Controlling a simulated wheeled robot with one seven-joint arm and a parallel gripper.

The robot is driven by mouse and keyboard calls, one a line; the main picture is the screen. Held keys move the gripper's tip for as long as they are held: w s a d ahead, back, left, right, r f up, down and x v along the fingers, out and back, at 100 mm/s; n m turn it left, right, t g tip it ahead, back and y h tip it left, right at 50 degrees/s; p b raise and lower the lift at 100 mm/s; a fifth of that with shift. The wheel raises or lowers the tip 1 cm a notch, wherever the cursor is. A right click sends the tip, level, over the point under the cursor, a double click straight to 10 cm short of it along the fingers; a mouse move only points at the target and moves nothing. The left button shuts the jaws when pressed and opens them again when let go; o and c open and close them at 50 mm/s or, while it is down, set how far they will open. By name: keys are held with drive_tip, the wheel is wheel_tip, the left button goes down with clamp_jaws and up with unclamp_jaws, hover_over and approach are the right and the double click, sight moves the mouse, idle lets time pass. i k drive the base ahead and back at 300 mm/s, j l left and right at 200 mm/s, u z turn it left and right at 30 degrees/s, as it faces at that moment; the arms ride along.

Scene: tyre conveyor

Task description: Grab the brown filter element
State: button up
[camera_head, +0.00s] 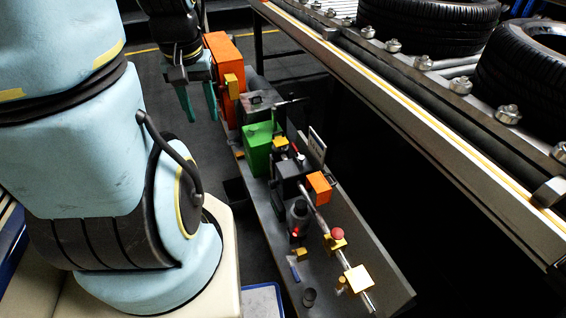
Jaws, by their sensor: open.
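I cannot pick out a clearly brown filter element in this view. A long dark grey bench (365,265) carries a row of machine parts, and small parts on it are hard to name. My gripper (202,118) hangs at the upper left with its two green fingers pointing down and spread apart. Nothing shows between them. It is beside the large orange block (223,62) at the bench's far end, on its left. I cannot tell whether the fingers touch anything.
A green block (258,150), an orange cube (318,187), a red knob (337,233) and yellow fittings (358,279) crowd the bench. A conveyor rail (430,140) with tyres (430,22) runs along the right. Bare dark floor (150,80) lies left of the gripper.

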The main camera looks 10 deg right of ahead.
sight(301, 206)
drive_tip(key=i+j, duration=0.55)
drive_tip(key=j, duration=0.2)
drive_tip(key=i+j+z, duration=0.1)
drive_tip(key=i+j, duration=0.45)
drive_tip(key=j, duration=0.25)
drive_tip(key=z, duration=0.4)
drive_tip(key=j+z, duration=0.15)
drive_tip(key=z, duration=0.25)
drive_tip(key=i+j+z, duration=0.1)
drive_tip(key=z, duration=0.3)
drive_tip(key=j+z, duration=0.1)
drive_tip(key=z, duration=0.3)
